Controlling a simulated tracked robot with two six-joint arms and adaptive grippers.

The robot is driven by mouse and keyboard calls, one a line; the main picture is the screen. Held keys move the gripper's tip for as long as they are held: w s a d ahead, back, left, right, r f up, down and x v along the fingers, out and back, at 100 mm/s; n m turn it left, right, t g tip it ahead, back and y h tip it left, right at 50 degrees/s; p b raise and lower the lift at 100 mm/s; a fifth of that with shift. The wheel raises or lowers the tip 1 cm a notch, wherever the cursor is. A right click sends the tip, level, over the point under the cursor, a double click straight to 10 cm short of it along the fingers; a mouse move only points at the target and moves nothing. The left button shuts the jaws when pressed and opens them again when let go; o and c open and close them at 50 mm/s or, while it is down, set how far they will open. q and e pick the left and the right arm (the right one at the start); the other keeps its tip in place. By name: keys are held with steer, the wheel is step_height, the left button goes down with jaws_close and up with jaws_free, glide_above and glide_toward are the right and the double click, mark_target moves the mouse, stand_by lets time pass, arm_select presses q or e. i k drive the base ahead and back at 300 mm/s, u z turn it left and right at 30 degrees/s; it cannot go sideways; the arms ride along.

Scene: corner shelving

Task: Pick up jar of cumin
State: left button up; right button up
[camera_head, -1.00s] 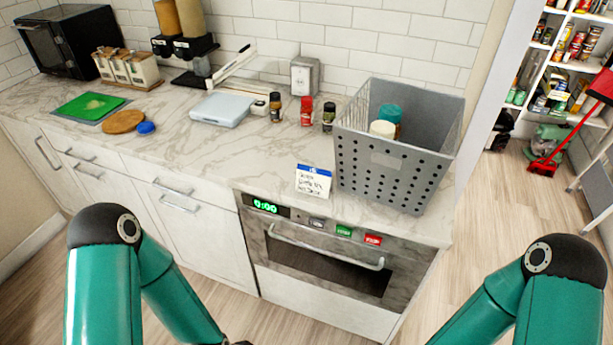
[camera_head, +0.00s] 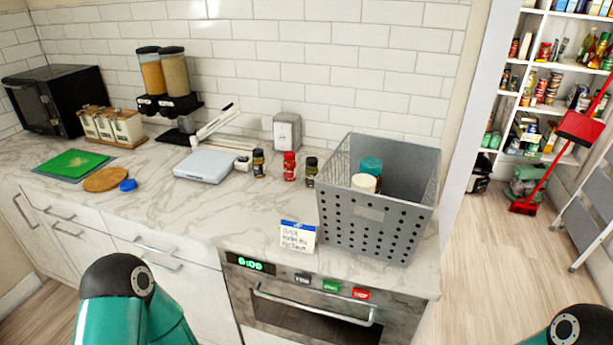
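Three small spice jars stand upright in a row on the marble counter: a dark-lidded jar with a brownish body (camera_head: 258,163), a red jar (camera_head: 290,167) and a dark-lidded greenish jar (camera_head: 311,173). Their labels are too small to read, so I cannot tell which one is cumin. A teal-lidded container (camera_head: 371,167) and a cream-lidded one (camera_head: 363,183) sit inside the grey perforated basket (camera_head: 372,224). Only upper parts of my arms show at the bottom. Both my grippers are out of view.
The counter (camera_head: 225,205) before the jars is clear. Stocked pantry shelves (camera_head: 545,92) stand at right.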

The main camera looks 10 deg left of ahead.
mark_target(259, 163)
steer(key=u, duration=0.2)
steer(key=i, duration=0.2)
steer(key=z, duration=2.55)
steer(key=k, duration=1.4)
steer(key=z, duration=0.95)
steer(key=i, duration=0.1)
steer(key=u, duration=3)
steer(key=i, duration=1)
